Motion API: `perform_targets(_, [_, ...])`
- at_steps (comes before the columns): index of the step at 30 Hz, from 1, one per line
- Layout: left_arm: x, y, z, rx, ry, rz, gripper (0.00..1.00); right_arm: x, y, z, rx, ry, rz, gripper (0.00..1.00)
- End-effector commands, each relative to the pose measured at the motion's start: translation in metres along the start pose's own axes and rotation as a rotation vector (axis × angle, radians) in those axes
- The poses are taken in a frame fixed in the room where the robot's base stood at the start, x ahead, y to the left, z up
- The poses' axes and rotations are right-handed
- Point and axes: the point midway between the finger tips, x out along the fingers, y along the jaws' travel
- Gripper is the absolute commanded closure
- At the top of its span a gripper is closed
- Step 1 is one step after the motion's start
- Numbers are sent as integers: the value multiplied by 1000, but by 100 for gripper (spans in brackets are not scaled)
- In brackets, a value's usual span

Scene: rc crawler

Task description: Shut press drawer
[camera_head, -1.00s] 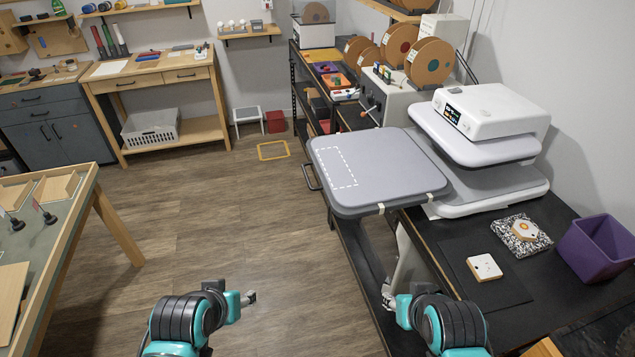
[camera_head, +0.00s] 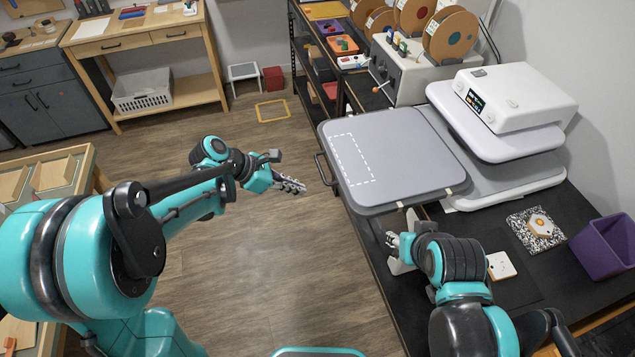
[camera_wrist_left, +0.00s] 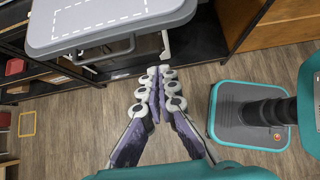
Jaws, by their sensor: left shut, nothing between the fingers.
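The press drawer (camera_head: 400,175) is a grey padded tray with a dashed white rectangle, pulled out to the left of the white heat press (camera_head: 515,100). Its dark handle (camera_head: 322,170) sticks out at its left edge. In the left wrist view the drawer (camera_wrist_left: 180,12) is at the top, with the handle (camera_wrist_left: 105,52) below its edge. My left gripper (camera_head: 300,187) is shut and empty, just left of the handle and apart from it. Its fingertips (camera_wrist_left: 157,72) meet in the left wrist view. My right gripper (camera_head: 391,240) is below the drawer's front edge; its fingers are too small to read.
The dark bench (camera_head: 480,235) carries a white tile (camera_head: 501,265), a speckled tile with an orange-edged hexagon (camera_head: 537,228) and a purple bin (camera_head: 605,247). Spools (camera_head: 448,35) stand behind.

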Motion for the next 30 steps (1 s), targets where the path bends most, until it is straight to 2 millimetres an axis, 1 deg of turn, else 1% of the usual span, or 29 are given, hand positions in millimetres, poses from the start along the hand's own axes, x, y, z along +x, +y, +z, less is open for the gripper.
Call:
perform_targets(5, [30, 0, -1, 5, 1, -2, 100, 7, 0, 5, 0, 0, 0, 60])
perform_targets(12, [83, 0, -2, 7, 3, -2, 100, 16, 0, 11, 0, 0, 0, 60])
perform_targets(15, [101, 0, 0, 7, 2, 0, 100, 19, 0, 13, 0, 0, 0, 60])
perform_targets(18, [110, -1, 14, 7, 2, 0, 100, 19, 0, 13, 0, 0, 0, 60])
perform_targets(21, [117, 0, 22, 7, 3, 0, 100, 19, 0, 14, 0, 0, 0, 60])
perform_targets(24, [121, 0, 26, 5, 2, 1, 100, 20, 0, 14, 0, 0, 0, 60])
perform_targets(30, [123, 0, 28, 4, 2, 2, 100, 20, 0, 14, 0, 0, 0, 60])
